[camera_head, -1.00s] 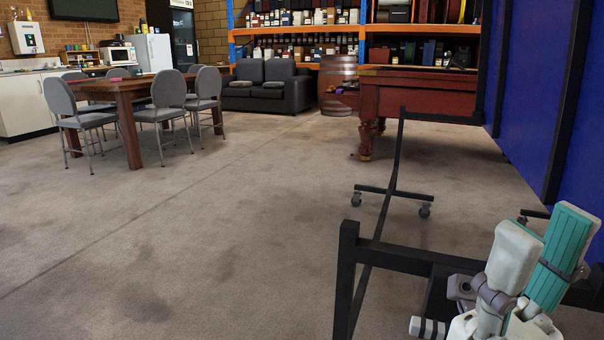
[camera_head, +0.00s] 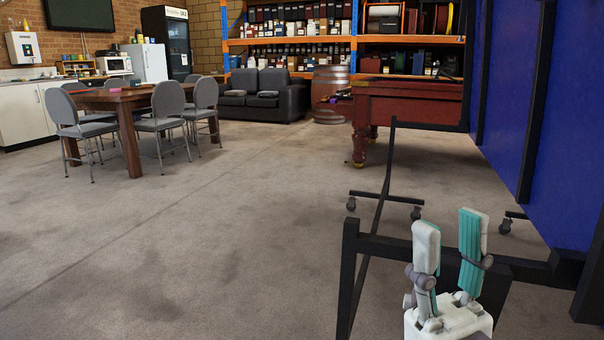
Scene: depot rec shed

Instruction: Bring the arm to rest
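My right gripper (camera_head: 448,228) is at the lower right of the head view, pointing up, with white fingers and teal inner pads. Its two fingers stand apart with a gap between them and nothing in it. It is in front of the black metal frame, and I cannot tell whether it touches it. My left gripper is not in view.
A black wheeled frame (camera_head: 352,250) with a blue panel (camera_head: 572,130) stands close on the right. A red pool table (camera_head: 410,105) is behind it. A wooden table (camera_head: 128,98) with grey chairs (camera_head: 167,120) is at the left. The carpet (camera_head: 220,230) between is clear.

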